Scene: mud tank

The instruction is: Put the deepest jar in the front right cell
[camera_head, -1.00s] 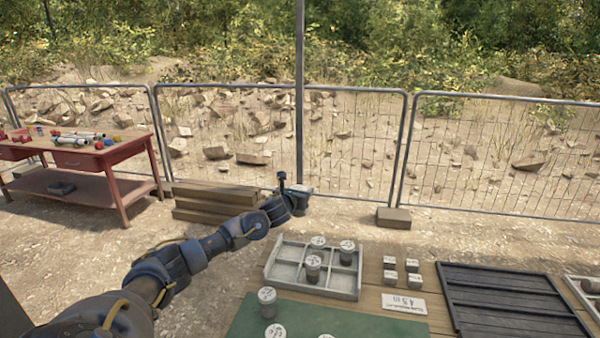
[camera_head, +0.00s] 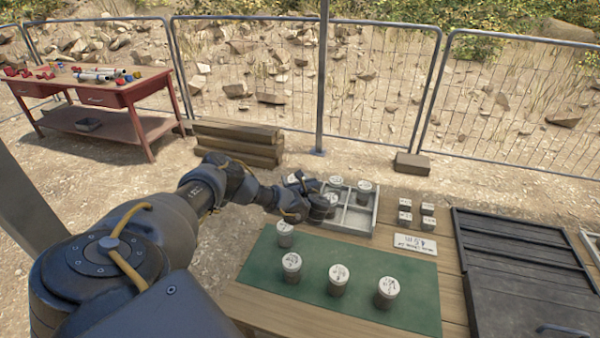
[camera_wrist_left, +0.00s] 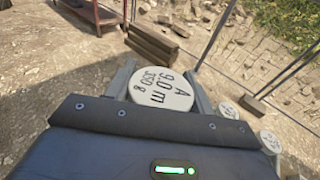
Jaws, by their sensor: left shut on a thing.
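My left gripper (camera_head: 312,195) is shut on a jar with a pale round lid. In the left wrist view the lid of this held jar (camera_wrist_left: 163,88) reads "A 9.0 m 350 g" and sits between the two fingers. In the head view the gripper is over the left side of the pale divided tray (camera_head: 350,232) and partly hides its left cells. Two jars (camera_head: 335,182) (camera_head: 364,187) stand in the tray's back part. On the green mat (camera_head: 258,268) stand several jars, including ones at the left (camera_head: 285,234), middle (camera_head: 339,279) and right (camera_head: 387,291). My right gripper is not in view.
Small labelled blocks (camera_head: 405,211) and a white card (camera_head: 415,244) lie right of the tray. A black ribbed panel (camera_head: 510,270) lies further right. Stacked timber (camera_head: 238,143) lies on the ground behind; a red workbench (camera_head: 100,92) stands at the back left.

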